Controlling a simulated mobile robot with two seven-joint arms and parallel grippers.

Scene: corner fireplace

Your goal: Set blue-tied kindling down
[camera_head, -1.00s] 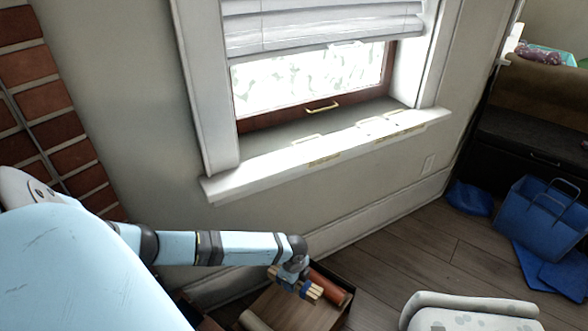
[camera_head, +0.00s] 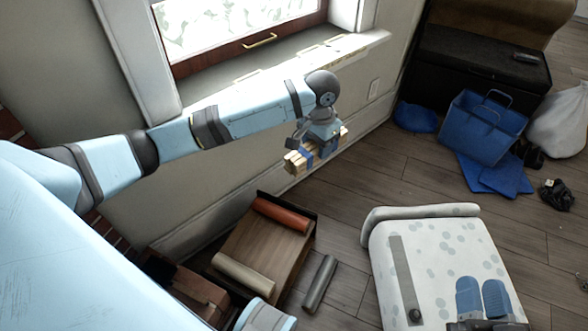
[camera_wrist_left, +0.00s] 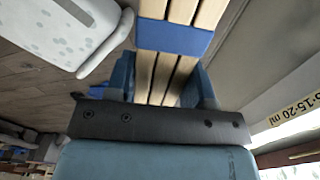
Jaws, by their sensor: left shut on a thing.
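My left gripper (camera_head: 318,138) is shut on the blue-tied kindling (camera_head: 299,162), a bundle of pale square sticks with a blue band. It holds the bundle in the air, in front of the wall under the window sill. In the left wrist view the pale sticks (camera_wrist_left: 165,75) run between the blue fingers, with the blue band (camera_wrist_left: 174,38) across them. My right gripper (camera_head: 484,298) shows at the bottom right of the head view, over the spotted white seat. Its two blue fingers lie close together with nothing visible between them.
A low wooden box (camera_head: 262,247) by the wall bears a red roll (camera_head: 282,214) and a beige roll (camera_head: 243,275). A grey roll (camera_head: 320,283) lies on the floor beside it. A spotted white seat (camera_head: 440,255) and blue bag (camera_head: 482,127) stand to the right. Floor between is clear.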

